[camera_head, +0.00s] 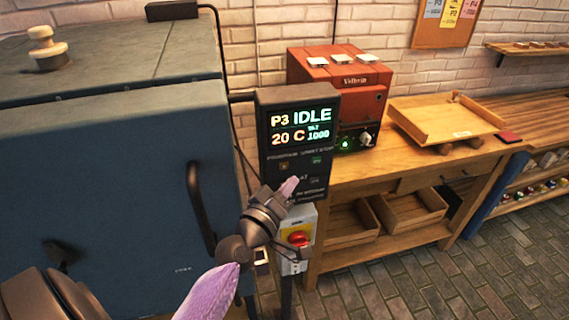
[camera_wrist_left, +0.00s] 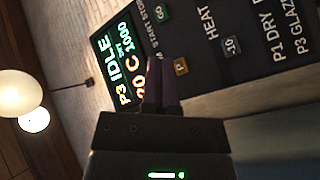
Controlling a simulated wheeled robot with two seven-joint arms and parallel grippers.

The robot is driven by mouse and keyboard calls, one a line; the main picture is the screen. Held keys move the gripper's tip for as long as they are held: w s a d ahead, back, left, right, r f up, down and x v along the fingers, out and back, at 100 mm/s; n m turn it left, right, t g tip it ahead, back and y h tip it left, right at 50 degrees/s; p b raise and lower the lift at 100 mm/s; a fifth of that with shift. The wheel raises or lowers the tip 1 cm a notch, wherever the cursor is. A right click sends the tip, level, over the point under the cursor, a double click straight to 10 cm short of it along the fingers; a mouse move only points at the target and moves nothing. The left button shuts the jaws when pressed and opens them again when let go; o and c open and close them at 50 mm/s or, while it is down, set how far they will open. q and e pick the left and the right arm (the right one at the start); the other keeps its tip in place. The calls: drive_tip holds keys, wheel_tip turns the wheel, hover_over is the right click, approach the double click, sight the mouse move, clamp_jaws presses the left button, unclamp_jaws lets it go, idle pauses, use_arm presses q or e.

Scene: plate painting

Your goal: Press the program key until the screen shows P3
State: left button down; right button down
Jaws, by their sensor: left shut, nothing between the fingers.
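The control panel (camera_head: 265,130) stands upright beside the blue kiln. Its lit screen (camera_head: 301,127) reads P3 IDLE, 20 C, SET 1000. The screen also shows P3 IDLE, tilted, in the left wrist view (camera_wrist_left: 118,62). The orange program key (camera_head: 284,166) is below the screen; in the left wrist view the key marked P (camera_wrist_left: 180,66) is close beside my fingertips. My left gripper (camera_head: 290,187) is shut and empty, in front of the panel's lower part, hiding some of its keys. I cannot tell whether it touches the panel. My right gripper is not in view.
The large blue kiln (camera_head: 120,150) with a dark handle fills the left. A box with a red switch (camera_head: 298,238) hangs below the panel. A red machine (camera_head: 338,80) and a wooden tray (camera_head: 447,115) stand on the wooden bench to the right. The brick floor at lower right is clear.

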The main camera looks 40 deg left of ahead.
use_arm(q)
drive_tip(key=shift+s+d, duration=0.9)
drive_tip(key=shift+d, duration=0.15)
drive_tip(key=s+d+f+m+g+h+b, duration=0.1)
drive_tip(key=s+f+m+g+b, duration=0.15)
drive_tip(key=f, duration=0.75)
drive_tip(key=s+d+f+m+g+b, duration=0.1)
drive_tip(key=s+d+f+g, duration=0.15)
drive_tip(key=f, duration=0.65)
drive_tip(key=s+d+f+m+g+h+b, duration=0.1)
drive_tip(key=s+f+m+g, duration=0.15)
drive_tip(key=f, duration=0.75)
drive_tip(key=s+f+m+g+b, duration=0.2)
drive_tip(key=s+f+g, duration=0.3)
drive_tip(key=s+f, duration=0.5)
drive_tip(key=s+d+f+m+g+b, duration=0.1)
drive_tip(key=s+f+m+g, duration=0.4)
drive_tip(key=s+f, duration=0.5)
drive_tip(key=s+b, duration=0.1)
drive_tip(key=s, duration=0.8)
drive_tip(key=shift+f+g+y+b, duration=0.2)
drive_tip(key=shift+g+y+b, duration=0.15)
drive_tip(key=shift+y+b, duration=0.05)
